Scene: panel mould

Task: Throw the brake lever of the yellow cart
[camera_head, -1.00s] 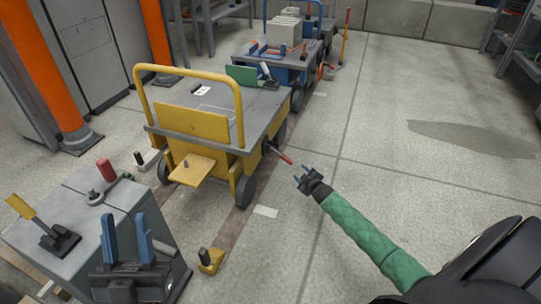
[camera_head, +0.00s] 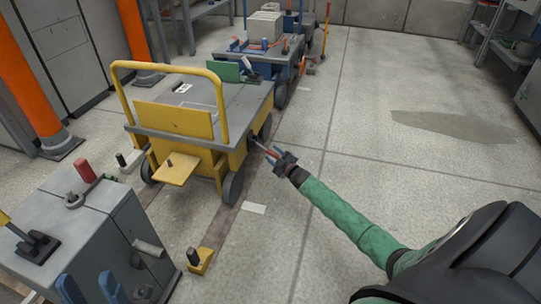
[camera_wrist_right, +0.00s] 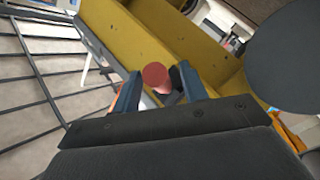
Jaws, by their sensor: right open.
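The yellow cart (camera_head: 185,120) stands left of centre in the head view, with a grey top and a yellow push handle. Its brake lever (camera_head: 271,151), a rod with a red grip, sticks out from the cart's right side. My right gripper (camera_head: 282,158) is at the outer end of this lever. In the right wrist view the lever's round red end (camera_wrist_right: 155,76) shows between the two open blue fingers (camera_wrist_right: 158,88); contact cannot be told. My left gripper (camera_head: 87,287) is at the bottom left, fingers apart and empty, partly cut off by the picture edge.
Blue carts (camera_head: 262,55) stand behind the yellow one. A grey cabinet (camera_head: 85,225) with a red-knobbed control is at the left front. A small yellow floor block (camera_head: 201,262) lies before the cart. The floor to the right is clear.

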